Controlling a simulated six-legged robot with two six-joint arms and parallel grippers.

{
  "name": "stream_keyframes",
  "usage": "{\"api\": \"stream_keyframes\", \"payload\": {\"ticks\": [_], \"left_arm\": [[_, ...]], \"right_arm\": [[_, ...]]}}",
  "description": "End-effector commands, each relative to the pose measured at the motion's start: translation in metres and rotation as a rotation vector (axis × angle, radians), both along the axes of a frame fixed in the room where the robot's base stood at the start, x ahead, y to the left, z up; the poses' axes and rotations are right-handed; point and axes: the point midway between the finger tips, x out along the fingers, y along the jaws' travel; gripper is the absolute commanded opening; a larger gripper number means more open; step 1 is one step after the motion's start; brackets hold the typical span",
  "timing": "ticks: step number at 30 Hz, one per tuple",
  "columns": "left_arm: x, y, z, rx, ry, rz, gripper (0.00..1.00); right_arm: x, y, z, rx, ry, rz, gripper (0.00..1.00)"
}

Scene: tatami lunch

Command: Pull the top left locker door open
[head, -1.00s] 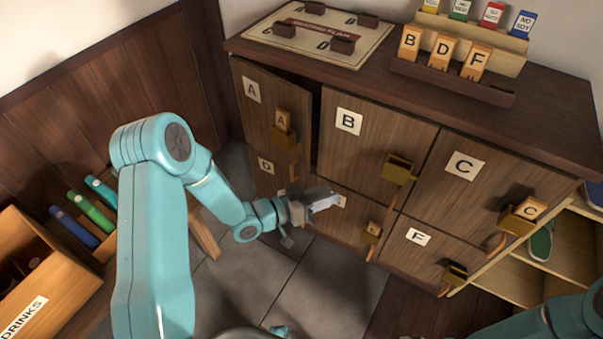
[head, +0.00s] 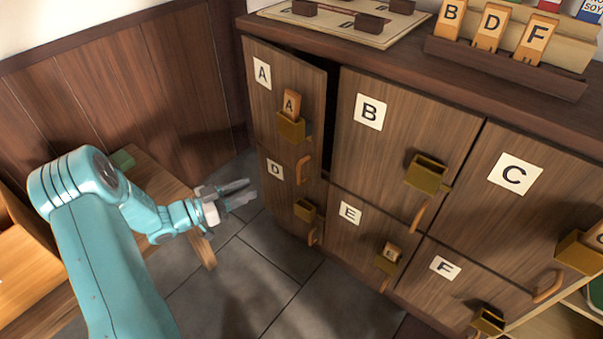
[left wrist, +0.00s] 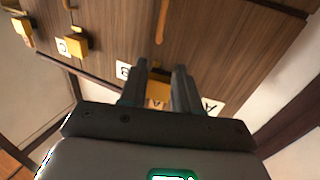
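The top left locker door, marked A (head: 262,105), stands slightly ajar, with a dark gap along its right edge beside door B (head: 385,135). A wooden tag lettered A (head: 291,104) sits in the brass holder (head: 291,128) on it. Its curved wooden handle (head: 303,169) is at its lower right. My left gripper (head: 242,194) is open and empty, left of door D (head: 280,200) in the picture and apart from the handle. In the left wrist view, the open fingers (left wrist: 158,88) point at the locker fronts, with a tag seen between them. My right gripper is out of view.
Doors E (head: 350,245) and F (head: 430,285) are shut below. A board (head: 390,30) and a tag rack (head: 510,70) lie on the locker top. A wooden bench (head: 150,165) stands at the left. Grey floor (head: 255,270) is clear before the lockers.

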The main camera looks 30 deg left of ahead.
Motion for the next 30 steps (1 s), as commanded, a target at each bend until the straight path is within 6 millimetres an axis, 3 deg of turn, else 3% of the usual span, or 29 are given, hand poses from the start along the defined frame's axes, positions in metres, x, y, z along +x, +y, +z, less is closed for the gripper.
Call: {"api": "stream_keyframes", "payload": {"ticks": [5, 18, 24, 30], "left_arm": [[0.026, -0.015, -0.001, -0.001, -0.002, -0.006, 0.32], [0.121, -0.063, -0.001, -0.001, -0.002, -0.006, 0.32], [0.142, -0.072, 0.0, -0.001, 0.0, -0.003, 0.32], [0.148, -0.075, 0.001, -0.001, 0.0, -0.002, 0.32]], "right_arm": [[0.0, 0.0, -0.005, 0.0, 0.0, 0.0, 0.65], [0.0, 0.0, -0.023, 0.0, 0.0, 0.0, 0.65], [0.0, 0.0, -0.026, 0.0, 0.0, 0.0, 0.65], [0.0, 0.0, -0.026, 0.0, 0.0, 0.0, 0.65]]}}
